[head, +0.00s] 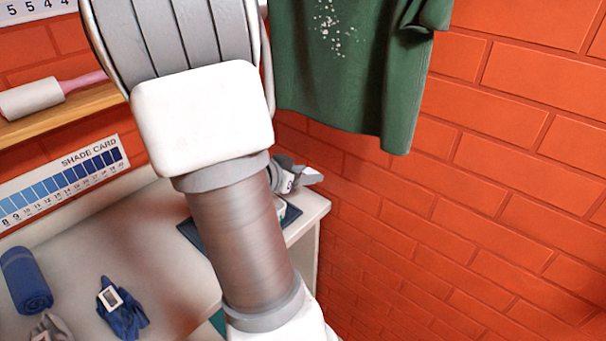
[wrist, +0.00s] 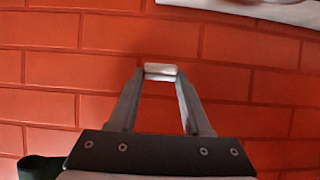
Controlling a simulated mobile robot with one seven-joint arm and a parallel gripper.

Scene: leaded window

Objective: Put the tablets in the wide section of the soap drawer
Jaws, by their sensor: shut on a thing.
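In the wrist view my gripper (wrist: 160,73) is shut on a small whitish block (wrist: 161,68), held between the fingertips in front of the brick wall. It looks like a tablet, but its markings are too small to tell. I cannot make out the soap drawer or other tablets in either view.
A dark mat (head: 189,234) is partly behind my arm. A green shirt (head: 345,75) hangs before the brick wall (head: 500,210). A lint roller (head: 35,98) lies on a shelf.

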